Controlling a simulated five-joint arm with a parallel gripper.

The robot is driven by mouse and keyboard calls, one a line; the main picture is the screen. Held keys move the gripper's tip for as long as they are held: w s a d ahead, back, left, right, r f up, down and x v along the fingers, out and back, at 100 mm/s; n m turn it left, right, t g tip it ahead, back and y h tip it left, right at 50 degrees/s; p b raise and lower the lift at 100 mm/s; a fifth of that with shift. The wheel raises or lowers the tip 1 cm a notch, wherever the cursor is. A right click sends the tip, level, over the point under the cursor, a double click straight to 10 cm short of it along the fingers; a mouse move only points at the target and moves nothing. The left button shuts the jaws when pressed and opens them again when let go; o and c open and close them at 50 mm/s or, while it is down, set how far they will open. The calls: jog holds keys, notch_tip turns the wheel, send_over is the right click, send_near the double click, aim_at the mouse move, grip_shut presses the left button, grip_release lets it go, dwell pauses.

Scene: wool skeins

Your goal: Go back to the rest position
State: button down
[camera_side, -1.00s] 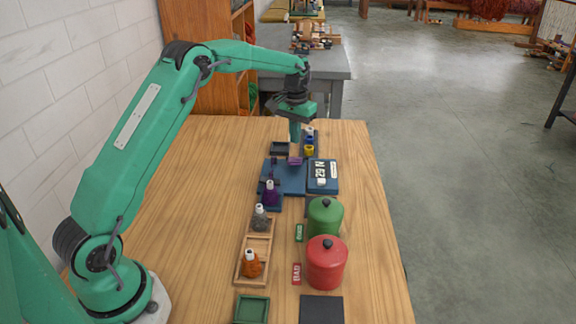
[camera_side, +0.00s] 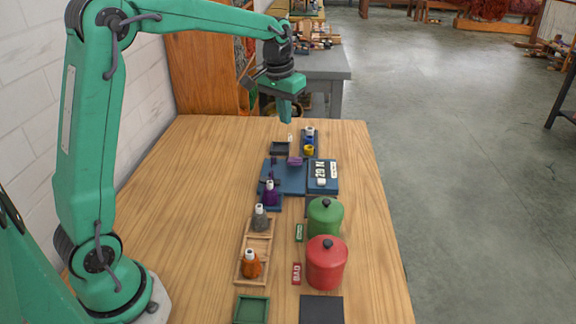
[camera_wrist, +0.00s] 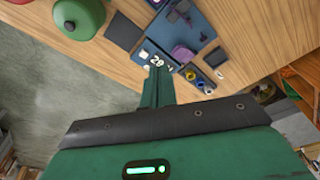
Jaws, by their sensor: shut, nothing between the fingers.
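My gripper (camera_side: 286,119) is shut and empty, pointing down above the far end of the wooden table (camera_side: 200,200). Its closed fingers (camera_wrist: 158,74) also show in the wrist view, with a numbered card block in line beyond their tips. In the side view a blue mat (camera_side: 288,178) lies below and nearer than my gripper. A purple skein (camera_side: 294,161) rests on the mat, apart from my gripper.
A purple bottle (camera_side: 270,194), grey bottle (camera_side: 260,218) and orange bottle (camera_side: 251,264) stand in a line. Green (camera_side: 325,218) and red (camera_side: 326,262) lidded pots stand at the right. The table's left side is clear.

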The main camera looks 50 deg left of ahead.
jog(key=s+d+r+m+t, duration=0.1)
jog(key=s+d+r, duration=0.15)
jog(key=s, duration=0.45)
jog(key=s+d+r+t, duration=0.1)
jog(key=s+d+r, duration=0.15)
jog(key=s, duration=0.35)
jog(key=s+d+f+t, duration=0.1)
jog(key=s+f, duration=0.1)
jog(key=s, duration=0.4)
jog(key=s+d+f+m, duration=0.1)
jog(key=s+d, duration=0.1)
jog(key=s, duration=0.5)
jog(key=shift+f+t, duration=0.4)
